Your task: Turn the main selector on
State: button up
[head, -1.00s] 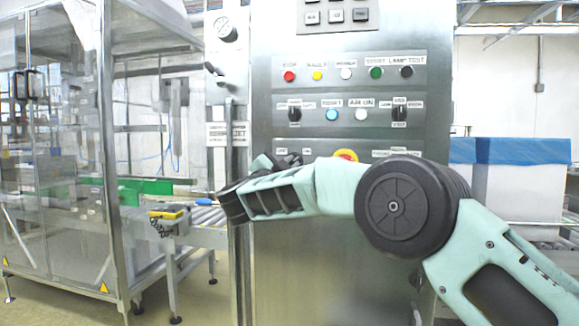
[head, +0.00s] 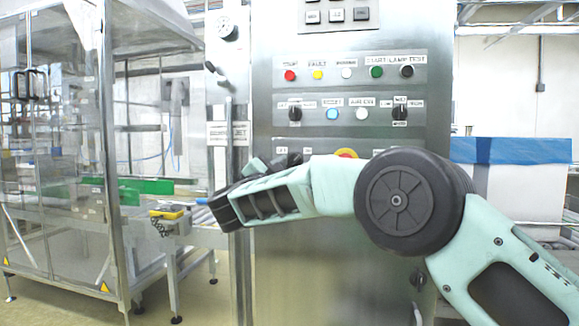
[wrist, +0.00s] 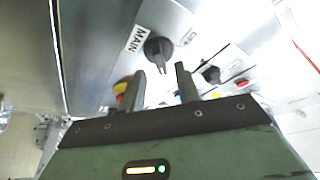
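The main selector (wrist: 158,50) is a black rotary knob on the steel panel. It shows in the wrist view beside a MAIN label (wrist: 135,38) and an ON label (wrist: 187,38). Its handle points down in that picture, towards the gap between my fingers. My gripper (wrist: 160,72) is open, with its two dark fingers apart and the tips close to the knob. I cannot tell whether they touch it. In the head view, my arm hides the knob and the fingers.
A red and yellow emergency stop (head: 346,153) shows just above my arm. Coloured buttons, a left selector (head: 295,113) and a right selector (head: 400,112) sit higher on the panel. A second black knob (wrist: 211,74) is right of my fingers. A conveyor (head: 200,225) stands left.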

jog(key=v, duration=1.4)
jog(key=shift+s, duration=0.3)
jog(key=shift+a, duration=0.1)
